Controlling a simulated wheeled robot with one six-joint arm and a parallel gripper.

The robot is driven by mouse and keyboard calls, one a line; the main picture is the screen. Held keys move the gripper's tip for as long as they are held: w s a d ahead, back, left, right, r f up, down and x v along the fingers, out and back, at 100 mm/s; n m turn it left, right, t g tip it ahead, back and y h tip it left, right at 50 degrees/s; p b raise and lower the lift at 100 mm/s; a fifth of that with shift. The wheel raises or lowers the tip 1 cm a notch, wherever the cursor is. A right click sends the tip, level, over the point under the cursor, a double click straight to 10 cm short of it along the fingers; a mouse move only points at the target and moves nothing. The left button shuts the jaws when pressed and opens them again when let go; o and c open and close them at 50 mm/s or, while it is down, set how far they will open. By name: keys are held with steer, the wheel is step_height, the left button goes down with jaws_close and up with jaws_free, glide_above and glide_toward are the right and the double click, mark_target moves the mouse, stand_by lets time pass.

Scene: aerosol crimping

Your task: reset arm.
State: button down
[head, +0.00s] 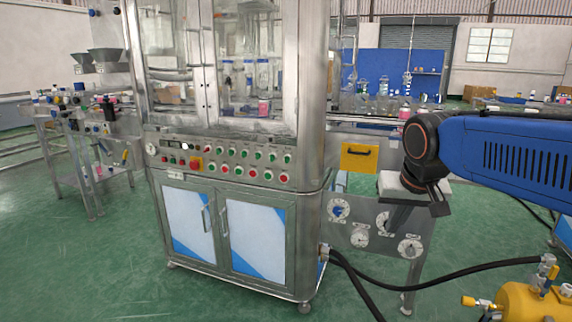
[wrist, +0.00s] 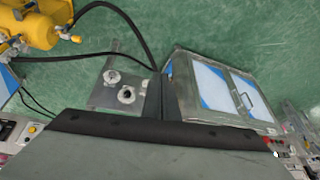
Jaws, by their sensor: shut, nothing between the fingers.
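My blue arm reaches in from the right in the head view, with its dark wrist joint at the bend. In the wrist view my gripper (wrist: 162,78) shows as two dark fingers close together past the wide gripper body. It is shut and empty, with the green floor beyond it. The gripper body hides much of the lower part of the wrist view.
The steel crimping machine (head: 235,180) with glass doors and buttons stands centre-left. A yellow tank (head: 528,303) with black hoses sits at the lower right. A conveyor with bottles runs behind my arm. Green floor (head: 110,265) is clear at the front left.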

steer(key=s+d+f, duration=0.2)
steer(key=s+f, duration=0.4)
steer(key=s, duration=0.3)
steer(key=s+d+f+n, duration=0.1)
steer(key=s+d+f, duration=0.1)
steer(key=s+f, duration=0.5)
steer(key=shift+s+d+n, duration=0.15)
steer(key=shift+s+n, duration=0.15)
steer(key=shift+s, duration=0.85)
